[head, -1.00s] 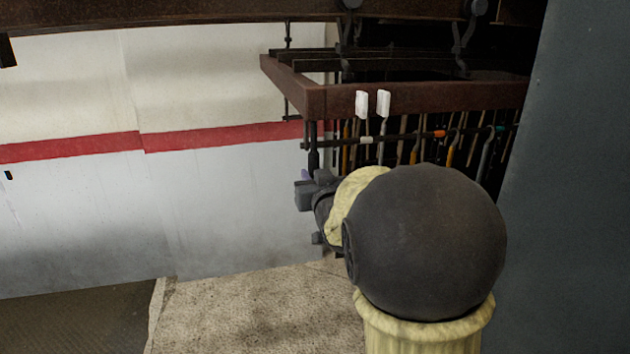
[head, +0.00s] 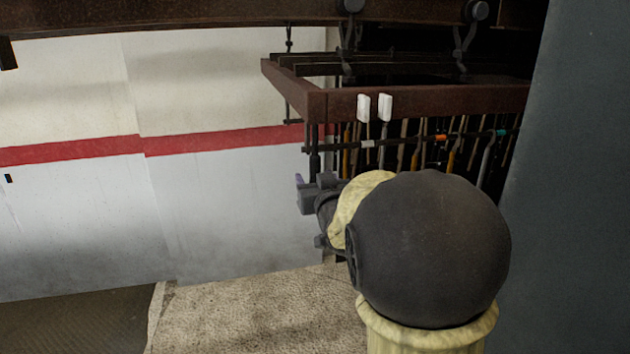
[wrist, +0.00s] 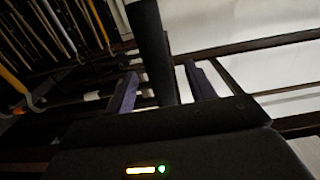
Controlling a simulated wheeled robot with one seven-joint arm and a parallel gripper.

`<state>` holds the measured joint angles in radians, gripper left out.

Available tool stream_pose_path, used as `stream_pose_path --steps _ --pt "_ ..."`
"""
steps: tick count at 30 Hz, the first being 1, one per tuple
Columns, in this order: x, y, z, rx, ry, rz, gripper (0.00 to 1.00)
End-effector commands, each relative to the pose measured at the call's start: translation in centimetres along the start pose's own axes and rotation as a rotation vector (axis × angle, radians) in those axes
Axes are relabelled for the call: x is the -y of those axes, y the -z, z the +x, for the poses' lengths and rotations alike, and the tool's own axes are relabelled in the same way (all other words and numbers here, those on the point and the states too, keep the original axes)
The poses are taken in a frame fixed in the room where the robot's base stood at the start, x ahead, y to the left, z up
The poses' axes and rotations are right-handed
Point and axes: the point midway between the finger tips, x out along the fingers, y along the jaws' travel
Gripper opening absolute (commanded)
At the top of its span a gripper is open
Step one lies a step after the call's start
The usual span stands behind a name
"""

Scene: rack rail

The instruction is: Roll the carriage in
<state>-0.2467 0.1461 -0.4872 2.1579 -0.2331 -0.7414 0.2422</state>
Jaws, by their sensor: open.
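The carriage is a rusty brown frame (head: 420,102) hung by hooks from rollers (head: 477,10) on an overhead rail (head: 180,14). A row of hanging tools with orange and dark handles fills it. A dark upright grip (head: 314,160) hangs at its near left corner. My gripper (head: 305,192) is at the lower end of this grip, partly hidden by my arm. In the wrist view my gripper (wrist: 161,87) is open. Its two fingers stand on either side of the dark round grip (wrist: 150,40), with gaps. I cannot tell how deep the grip sits between them.
Two white tags (head: 374,107) are on the frame's front beam. A pale wall (head: 230,205) with a red stripe stands at the left. A dark grey panel (head: 570,190) closes the right side. Pale floor (head: 255,315) is clear below.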

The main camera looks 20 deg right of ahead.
Motion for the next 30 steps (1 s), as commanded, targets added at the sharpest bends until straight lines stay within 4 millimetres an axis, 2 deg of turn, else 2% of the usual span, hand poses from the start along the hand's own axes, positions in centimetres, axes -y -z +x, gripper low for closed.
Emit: stream_pose_path --steps 11,30 --pt "0.0 0.0 -0.2 0.000 0.001 0.001 0.55" --pt "0.0 -0.1 -3.7 0.000 0.000 0.001 0.55"
